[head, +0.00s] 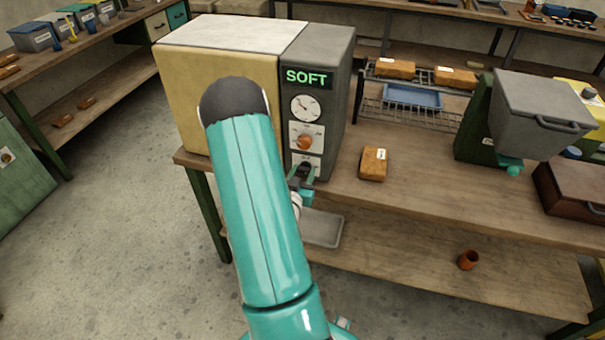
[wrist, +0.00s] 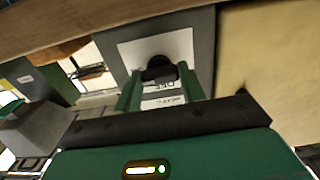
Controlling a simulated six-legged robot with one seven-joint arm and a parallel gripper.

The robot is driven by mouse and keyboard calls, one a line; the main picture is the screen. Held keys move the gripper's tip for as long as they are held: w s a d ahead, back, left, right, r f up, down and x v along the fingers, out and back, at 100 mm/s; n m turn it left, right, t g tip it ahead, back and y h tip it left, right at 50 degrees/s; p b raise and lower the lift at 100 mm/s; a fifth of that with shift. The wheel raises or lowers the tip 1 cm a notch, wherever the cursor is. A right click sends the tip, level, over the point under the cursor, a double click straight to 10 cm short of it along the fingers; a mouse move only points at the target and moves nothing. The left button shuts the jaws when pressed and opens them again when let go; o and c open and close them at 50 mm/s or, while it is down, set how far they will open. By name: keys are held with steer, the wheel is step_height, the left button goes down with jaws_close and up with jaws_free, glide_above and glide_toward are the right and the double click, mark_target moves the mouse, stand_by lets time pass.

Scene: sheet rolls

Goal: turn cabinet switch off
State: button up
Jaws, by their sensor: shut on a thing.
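The cabinet (head: 217,36) is a yellow and white box with a dark grey control panel on its right side, standing on the wooden bench. The panel carries a lit green SOFT sign (head: 306,77), a round gauge (head: 305,108), an orange knob (head: 305,141) and, lowest, the black switch (head: 305,168). In the wrist view, which is upside down, the black switch (wrist: 159,67) stands out from a pale plate between my two green fingers. My gripper (head: 300,180) is shut on it. Lettering that looks like OFF shows on the plate. The switch's exact position is hard to tell.
A tan block (head: 373,163) lies on the bench right of the cabinet. A wire rack (head: 408,115) with more blocks and a grey lidded machine (head: 543,108) stand further right. A grey tray (head: 321,228) and an orange cup (head: 467,260) are on the lower shelf.

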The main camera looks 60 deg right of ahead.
steer(key=n, duration=0.4)
steer(key=shift+n, duration=0.3)
steer(key=n, duration=0.4)
steer(key=shift+n, duration=0.3)
steer(key=n, duration=0.4)
steer(key=shift+d+r+n, duration=0.1)
steer(key=shift+n, duration=2)
steer(key=o, duration=1)
